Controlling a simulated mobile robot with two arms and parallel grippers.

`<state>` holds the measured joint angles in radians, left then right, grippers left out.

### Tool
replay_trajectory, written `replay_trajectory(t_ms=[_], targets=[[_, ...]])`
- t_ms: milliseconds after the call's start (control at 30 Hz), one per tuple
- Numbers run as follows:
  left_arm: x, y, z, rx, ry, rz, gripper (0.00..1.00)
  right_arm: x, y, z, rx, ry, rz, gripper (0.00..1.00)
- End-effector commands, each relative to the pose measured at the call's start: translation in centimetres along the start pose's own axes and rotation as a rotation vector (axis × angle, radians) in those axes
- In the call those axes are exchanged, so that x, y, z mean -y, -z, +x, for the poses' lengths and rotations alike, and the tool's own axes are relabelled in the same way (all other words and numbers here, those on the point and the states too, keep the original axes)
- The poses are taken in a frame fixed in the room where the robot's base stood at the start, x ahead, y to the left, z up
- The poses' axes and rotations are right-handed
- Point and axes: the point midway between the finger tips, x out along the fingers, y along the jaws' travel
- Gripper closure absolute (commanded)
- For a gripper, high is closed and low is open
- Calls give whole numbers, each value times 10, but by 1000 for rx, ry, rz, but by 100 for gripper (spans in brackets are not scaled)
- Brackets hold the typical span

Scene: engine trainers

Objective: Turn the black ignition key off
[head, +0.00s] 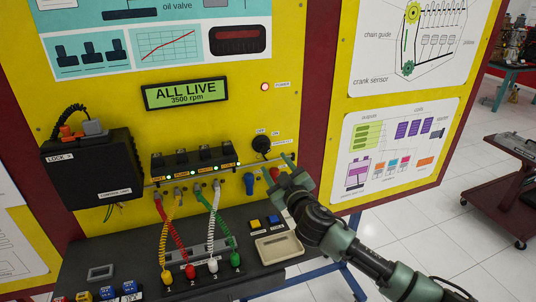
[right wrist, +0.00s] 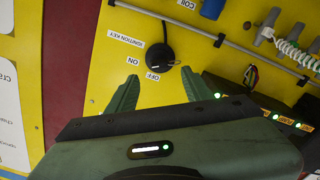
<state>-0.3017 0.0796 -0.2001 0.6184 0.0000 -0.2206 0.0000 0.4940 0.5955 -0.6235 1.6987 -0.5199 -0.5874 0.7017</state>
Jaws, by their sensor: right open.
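The black ignition key (head: 262,144) is a round knob on the yellow panel, right of the green display, with small ON and OFF labels by it. In the right wrist view the key (right wrist: 160,57) appears upside down, just beyond my fingertips and between their lines. My right gripper (head: 279,166) is open and empty, below and right of the key in the head view. In the right wrist view the two green fingers of the gripper (right wrist: 160,74) stand apart, with no visible contact with the key. My left gripper is not in view.
The display (head: 186,93) reads ALL LIVE, 3500 rpm. A rail with several coils (head: 195,158) and coloured coiled leads (head: 212,225) lies left of the key. A blue plug (head: 249,182) hangs below it. A beige tray (head: 279,248) sits on the dark shelf.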

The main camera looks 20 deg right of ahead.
Motion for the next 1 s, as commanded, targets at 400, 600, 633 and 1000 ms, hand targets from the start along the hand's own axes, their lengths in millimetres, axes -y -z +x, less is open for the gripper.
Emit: replay_trajectory(t_ms=[400,600,633,1000], targets=[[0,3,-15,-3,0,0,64,0,1,58,2,-2,0,49],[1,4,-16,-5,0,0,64,0,1,69,1,0,1,49],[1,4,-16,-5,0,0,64,0,0,69,1,0,1,49],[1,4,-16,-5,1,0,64,0,0,69,2,0,1,85]])
